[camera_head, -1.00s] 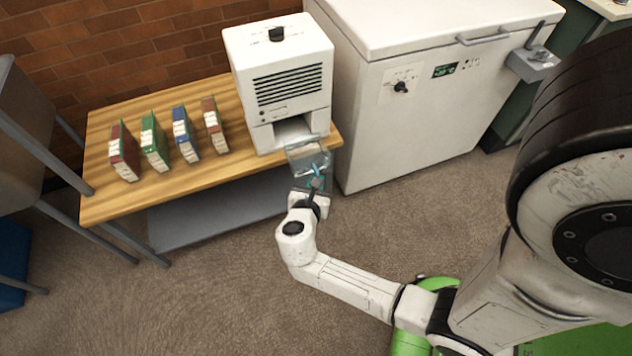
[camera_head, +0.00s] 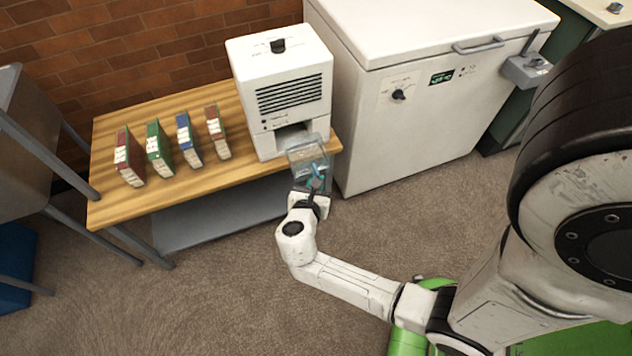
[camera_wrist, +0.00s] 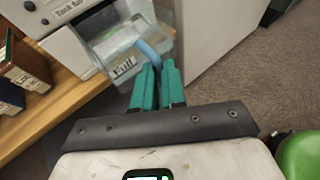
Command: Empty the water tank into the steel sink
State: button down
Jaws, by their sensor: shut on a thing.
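The water tank (camera_head: 309,153) is a clear box with a blue handle at the front of the white dehumidifier (camera_head: 284,90). It overlaps the dehumidifier's lower opening in the head view; I cannot tell how much is still inside. In the wrist view the tank (camera_wrist: 112,58) shows a "Full" label. My gripper (camera_head: 312,187) has its teal fingers shut on the blue handle, and it also shows in the wrist view (camera_wrist: 157,75). The metal structure at the left edge (camera_head: 20,140) may be the steel sink; only part of it shows.
The dehumidifier stands on a wooden table (camera_head: 160,205) with several upright coloured boxes (camera_head: 187,140). A white chest freezer (camera_head: 400,130) stands close to the right of the tank. A blue object (camera_head: 14,265) is at the lower left. The carpet (camera_head: 200,300) in front is open.

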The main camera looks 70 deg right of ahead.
jog(key=shift+w, duration=0.1)
jog(key=w+a+f+n+t+y, duration=0.1)
jog(key=w+a+n+t+y, duration=0.3)
jog(key=a, duration=0.4)
jog(key=w+a+f+n+t+y, duration=0.1)
jog(key=w+a+n+t+y, duration=0.3)
jog(key=a+n, duration=0.3)
jog(key=w+a+n+t+y, duration=0.4)
jog(key=w+a+n+y, duration=0.1)
jog(key=a, duration=0.4)
jog(key=shift+w+a+f+n, duration=0.25)
jog(key=shift+a+f+n, duration=0.05)
jog(key=shift+f, duration=0.1)
